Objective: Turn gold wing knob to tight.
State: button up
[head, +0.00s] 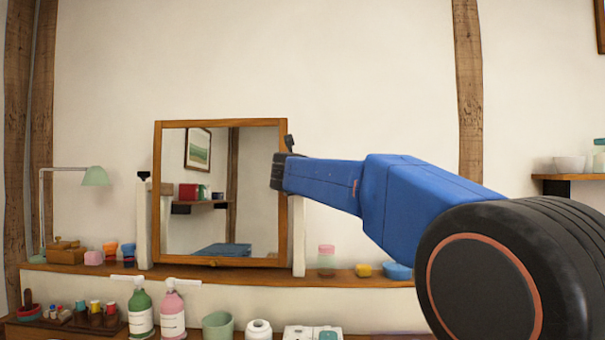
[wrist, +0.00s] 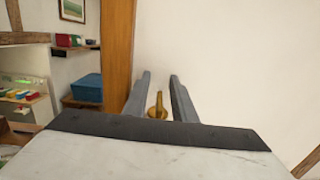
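The gold wing knob (wrist: 157,108) shows in the wrist view as a narrow upright wing on a rounder base. My gripper (wrist: 160,82) is open, with one grey finger on each side of the knob and a visible gap to both. In the head view my gripper (head: 278,172) is at the right edge of the tilting mirror (head: 220,262), near the top of the right white post (head: 299,240). The knob is hidden behind my arm there.
The mirror stands on a wooden shelf (head: 200,279) between two white posts, with its wooden frame (wrist: 119,50) just left of the fingers. The wall above is clear.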

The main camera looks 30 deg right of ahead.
jog(key=shift+w+d, duration=0.1)
jog(key=shift+w, duration=0.05)
grip_shut()
jog(key=shift+m+g+h, duration=0.3)
jog(key=shift+h, duration=0.1)
jog(key=shift+s+d+m+g+h, duration=0.2)
jog(key=shift+s+m+g+h, duration=0.05)
jog(key=shift+m+g+h, duration=0.7)
jog(key=shift+s+d+m+g+h, duration=0.15)
jog(key=shift+s+m+g+h, duration=0.1)
jog(key=shift+m+g+h, duration=0.75)
jog(key=shift+s+d+m+g+h, duration=0.25)
jog(key=shift+m+g+h, duration=0.35)
jog(key=shift+g, duration=0.65)
